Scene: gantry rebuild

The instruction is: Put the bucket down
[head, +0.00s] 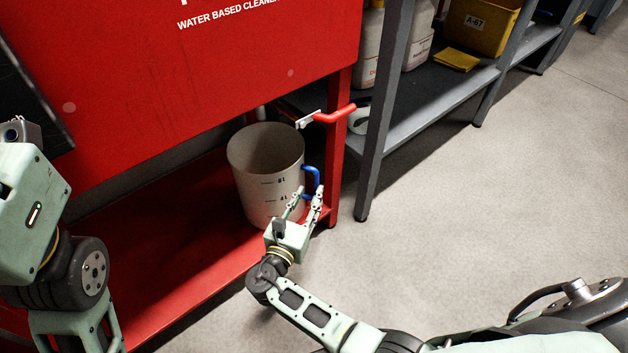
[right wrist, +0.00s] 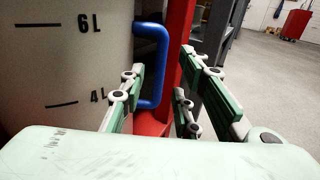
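The bucket (head: 268,172) is a beige measuring pail with litre marks and a blue handle (head: 312,180). It stands upright on the red bottom shelf of the cabinet, close to its right post. In the right wrist view the bucket's wall (right wrist: 70,65) fills the left side, with the handle (right wrist: 160,60) beside it. My right gripper (head: 306,193) is at the handle, its fingers spread apart. In the right wrist view the handle shows between the open fingers (right wrist: 160,90), nearer the left one; contact is unclear. My left arm shows at the left edge, but its gripper is out of view.
The red cabinet (head: 200,60) overhangs its red shelf (head: 165,255). A grey rack (head: 440,108) with jugs and a yellow bin (head: 480,25) stands at right. The grey floor (head: 490,200) is clear.

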